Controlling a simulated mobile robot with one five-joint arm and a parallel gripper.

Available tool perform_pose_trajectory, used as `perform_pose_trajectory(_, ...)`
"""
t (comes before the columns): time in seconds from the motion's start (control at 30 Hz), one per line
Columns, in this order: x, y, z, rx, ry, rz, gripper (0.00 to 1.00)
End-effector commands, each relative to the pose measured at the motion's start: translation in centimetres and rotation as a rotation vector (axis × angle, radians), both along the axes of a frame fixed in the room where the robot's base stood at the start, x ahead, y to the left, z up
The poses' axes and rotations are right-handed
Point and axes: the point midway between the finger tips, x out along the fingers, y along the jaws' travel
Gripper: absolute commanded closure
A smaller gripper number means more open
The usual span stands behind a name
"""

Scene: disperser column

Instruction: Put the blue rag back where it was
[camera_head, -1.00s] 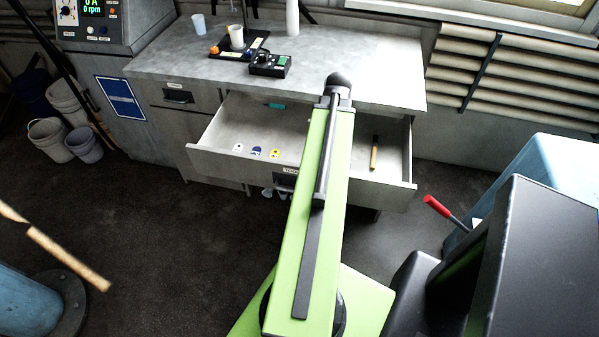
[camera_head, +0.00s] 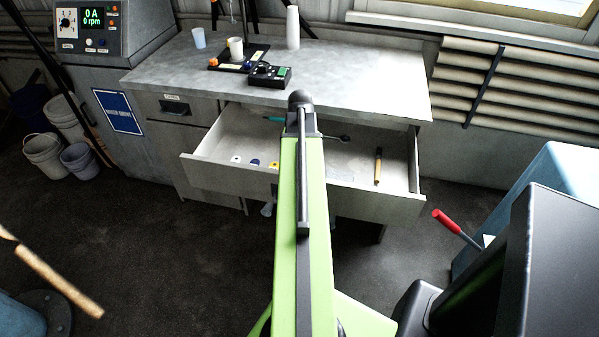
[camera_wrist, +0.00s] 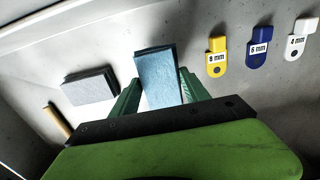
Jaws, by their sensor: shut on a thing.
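The blue rag (camera_wrist: 158,78) is a folded, flat-looking blue piece in the wrist view. My gripper (camera_wrist: 160,92) is shut on it, with a green finger on each side. The rag is over or in the open drawer (camera_head: 215,172); I cannot tell whether it touches the drawer floor. In the head view my arm hides the gripper and the rag. To the right of the rag in the wrist view lie a yellow 8 mm tag (camera_wrist: 217,58), a blue 6 mm tag (camera_wrist: 259,48) and a white 4 mm tag (camera_wrist: 300,40).
A grey stacked pad (camera_wrist: 90,87) lies left of the rag. A wooden-handled tool (camera_head: 378,166) lies at the drawer's right. The bench top (camera_head: 350,85) above holds a black control box (camera_head: 270,75) and cups. A red lever (camera_head: 455,227) stands at the right.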

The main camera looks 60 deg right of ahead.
Motion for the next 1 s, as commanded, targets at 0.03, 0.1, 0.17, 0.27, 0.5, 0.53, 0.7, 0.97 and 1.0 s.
perform_pose_trajectory(0.03, 0.0, 0.0, -1.8, 0.000, 0.000, 0.000, 0.79)
perform_pose_trajectory(0.1, 0.0, 0.0, -3.1, 0.000, 0.000, 0.000, 0.79)
perform_pose_trajectory(0.17, 0.0, 0.0, -3.6, 0.000, 0.000, 0.000, 0.79)
perform_pose_trajectory(0.27, -0.1, 0.0, -3.3, 0.000, 0.000, -0.001, 0.79)
perform_pose_trajectory(0.5, -0.1, 0.0, -3.5, 0.000, 0.000, -0.001, 0.79)
perform_pose_trajectory(0.53, -0.1, 0.0, -3.6, 0.000, 0.000, -0.001, 0.79)
perform_pose_trajectory(0.7, -0.1, -0.1, -3.4, 0.000, 0.000, -0.001, 0.25)
perform_pose_trajectory(0.97, -0.1, -0.1, -3.4, 0.000, 0.000, -0.001, 0.25)
perform_pose_trajectory(1.0, -0.1, -0.1, -3.4, 0.000, 0.000, -0.002, 0.25)
